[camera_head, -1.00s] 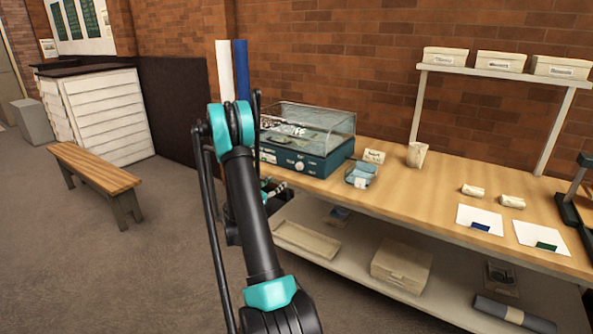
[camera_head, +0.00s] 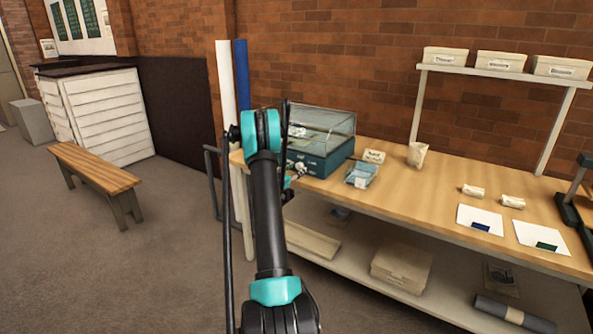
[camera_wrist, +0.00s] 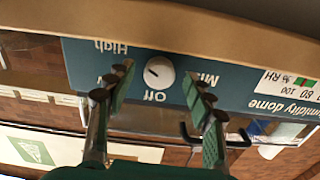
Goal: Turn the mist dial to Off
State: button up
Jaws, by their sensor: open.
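The humidity dome (camera_head: 335,122) is a clear case on a teal base (camera_head: 328,163) at the bench's left end. In the wrist view, which is upside down, its white round mist dial (camera_wrist: 160,71) sits on the teal panel (camera_wrist: 225,85). The dial's dark pointer mark is on its left part in the picture, not on the "Off" label (camera_wrist: 154,97) below it. "High" (camera_wrist: 111,47) is at upper left; a label behind the left finger is mostly hidden. My gripper (camera_wrist: 160,87) is open, its fingers either side of the dial, apparently not touching it. My arm hides part of the base.
The wooden bench top (camera_head: 415,190) holds a blue tray (camera_head: 361,173), a small label card (camera_head: 374,157), a paper bag (camera_head: 417,155) and white cards (camera_head: 480,219). A lower shelf (camera_head: 350,255) carries boxes. A wooden bench (camera_head: 95,165) stands at left on open floor.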

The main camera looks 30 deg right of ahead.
jog(key=shift+w+d, duration=0.1)
jog(key=shift+d, duration=0.2)
jog(key=shift+c, duration=0.5)
jog(key=c, duration=1.1)
jog(key=shift+o, duration=0.2)
